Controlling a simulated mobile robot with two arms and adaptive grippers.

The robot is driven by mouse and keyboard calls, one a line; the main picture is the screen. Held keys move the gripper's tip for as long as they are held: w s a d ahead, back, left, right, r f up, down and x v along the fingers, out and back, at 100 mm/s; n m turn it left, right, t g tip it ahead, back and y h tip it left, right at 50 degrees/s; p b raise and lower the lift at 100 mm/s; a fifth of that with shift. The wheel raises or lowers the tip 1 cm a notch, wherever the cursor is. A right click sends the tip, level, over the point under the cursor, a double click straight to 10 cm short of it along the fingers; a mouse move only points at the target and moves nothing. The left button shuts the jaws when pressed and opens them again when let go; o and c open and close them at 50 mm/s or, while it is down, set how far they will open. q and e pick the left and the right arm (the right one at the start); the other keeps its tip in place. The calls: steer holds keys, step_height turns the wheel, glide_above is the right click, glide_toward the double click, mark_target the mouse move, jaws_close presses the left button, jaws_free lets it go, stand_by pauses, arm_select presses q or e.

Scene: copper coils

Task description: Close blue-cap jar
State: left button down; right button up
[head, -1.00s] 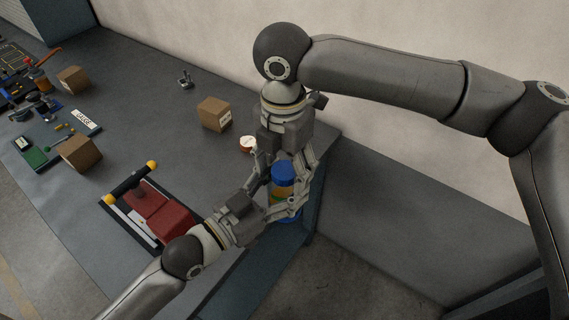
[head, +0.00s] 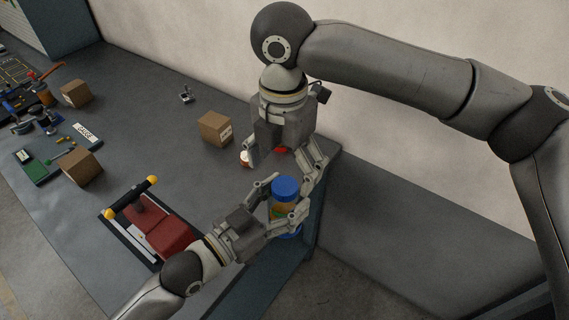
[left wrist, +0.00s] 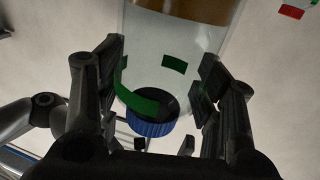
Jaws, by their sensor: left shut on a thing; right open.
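The jar body shows orange and green. My left gripper (head: 284,204) is shut on the jar body from the left, below the cap. In the left wrist view the clear jar (left wrist: 178,50) lies between the two fingers, with the blue cap (left wrist: 150,127) low in the picture. Whether the cap is fully tight cannot be told.
A small white tub (head: 245,158) stands beside the right gripper's left finger. A cardboard box (head: 214,129) is behind it. A red device with a black handle (head: 163,230) lies left of my left gripper. Other boxes and tools are at the far left. The table between is clear.

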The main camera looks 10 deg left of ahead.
stand_by(0.3)
step_height(320, 180, up, 12)
stand_by(0.5)
stand_by(0.4)
